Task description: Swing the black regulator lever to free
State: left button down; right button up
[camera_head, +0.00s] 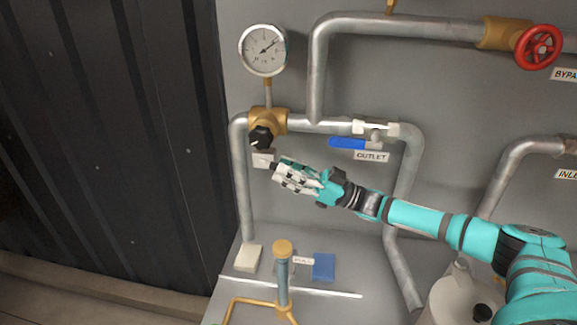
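The black regulator lever (262,138) is a small dark piece on the front of the brass regulator body (274,119), below the pressure gauge. My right gripper (279,174) is just below and to the right of the lever, with its fingers pointing left. A gap shows between the gripper and the lever, and they look apart. The fingers overlap in this view, so I cannot tell whether they are open or shut. My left gripper is out of view.
A white tag (262,160) sits under the lever, partly behind my fingertips. The blue outlet handle (353,143) is to the right. Grey pipes run around. A brass-topped post (283,262) stands below. A red valve wheel (539,47) is at the upper right.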

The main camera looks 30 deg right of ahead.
grip_shut()
notch_tip(320, 180, up, 2)
jog(key=g+h+p, duration=0.1)
jog(key=p, duration=0.2)
jog(key=h+p, duration=0.1)
jog(key=p, duration=0.3)
jog(key=shift+r+g, duration=0.25)
jog(key=shift+g, duration=0.15)
jog(key=shift+f+h+p, duration=0.1)
jog(key=shift+h+p, duration=0.3)
jog(key=shift+p, duration=0.35)
jog(key=shift+f, duration=0.15)
grip_release()
